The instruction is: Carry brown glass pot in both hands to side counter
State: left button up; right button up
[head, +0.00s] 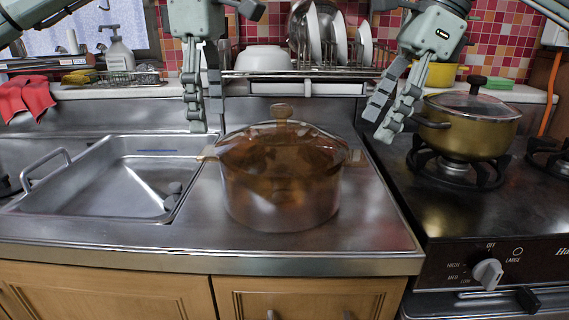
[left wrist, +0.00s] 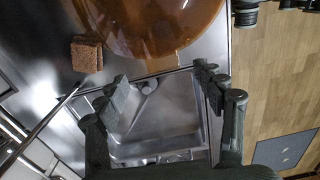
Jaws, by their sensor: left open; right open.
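The brown glass pot (head: 280,185), with a lid and a knob on top, stands upright on the steel counter (head: 375,225) between sink and stove. It has small side handles at left and right. In the left wrist view the pot (left wrist: 150,20) shows partly at the top. My left gripper (head: 204,115) is open and empty, above and near the pot's left handle. My fingers also show in the left wrist view (left wrist: 160,75), over the sink side. My right gripper (head: 380,125) is open and empty, up and right of the pot's right handle. Neither visibly touches the pot.
A sink (head: 110,180) lies left. A gold lidded pot (head: 470,125) sits on the stove (head: 480,200) at right, close to my right gripper. A dish rack (head: 310,65) with plates and a white bowl (head: 263,59) stands behind. A brown block (left wrist: 87,54) shows in the left wrist view.

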aim_at(212, 151)
pick_arm(q)
jog(key=shift+s+r, duration=0.15)
jog(key=shift+s, duration=0.1)
jog(key=shift+w+f, duration=0.1)
jog(key=shift+f, duration=3.85)
pick_arm(e)
jog(key=shift+x, duration=3.8)
pick_arm(q)
jog(key=shift+c, duration=0.3)
pick_arm(e)
jog(key=shift+s+a, duration=0.1)
jog(key=shift+s, duration=0.05)
jog(key=shift+c, duration=0.3)
pick_arm(q)
grip_shut()
pick_arm(e)
grip_shut()
pick_arm(q)
jog(key=shift+r, duration=0.1)
pick_arm(e)
jog(key=shift+r, duration=0.15)
